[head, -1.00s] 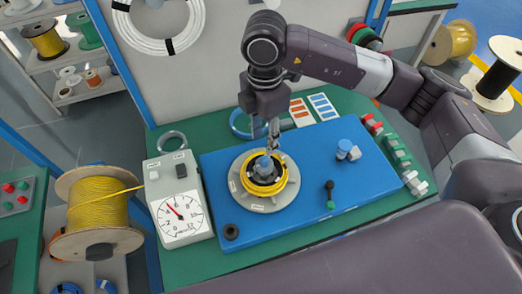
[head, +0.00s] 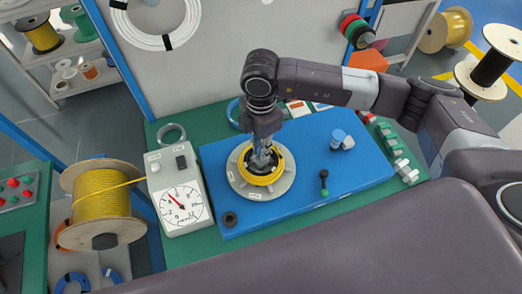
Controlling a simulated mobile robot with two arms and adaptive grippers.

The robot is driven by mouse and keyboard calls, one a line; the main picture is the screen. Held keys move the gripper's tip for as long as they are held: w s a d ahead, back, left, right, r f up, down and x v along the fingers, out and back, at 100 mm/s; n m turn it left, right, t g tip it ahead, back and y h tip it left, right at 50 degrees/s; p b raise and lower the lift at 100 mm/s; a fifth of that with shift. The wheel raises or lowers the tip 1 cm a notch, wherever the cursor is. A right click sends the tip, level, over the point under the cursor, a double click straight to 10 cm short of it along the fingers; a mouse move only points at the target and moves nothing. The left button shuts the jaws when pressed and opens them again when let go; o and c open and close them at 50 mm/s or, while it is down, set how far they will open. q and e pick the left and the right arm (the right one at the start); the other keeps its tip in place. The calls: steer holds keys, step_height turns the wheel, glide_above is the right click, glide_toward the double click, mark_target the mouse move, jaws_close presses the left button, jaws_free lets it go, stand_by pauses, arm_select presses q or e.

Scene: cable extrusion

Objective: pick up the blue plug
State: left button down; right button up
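A yellow cable coil (head: 262,181) lies on a round grey disc (head: 278,188) on the blue plate (head: 303,150). My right gripper (head: 262,161) points down into the middle of the coil. Its fingers cover the blue plug that showed there earlier, so I cannot tell whether they touch or grip it. My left gripper is not in view.
A grey dial gauge box (head: 181,200) stands left of the plate, and a yellow cable spool (head: 102,203) is further left. Green and grey blocks (head: 400,163) line the right.

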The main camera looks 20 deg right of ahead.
steer(key=c, duration=0.3)
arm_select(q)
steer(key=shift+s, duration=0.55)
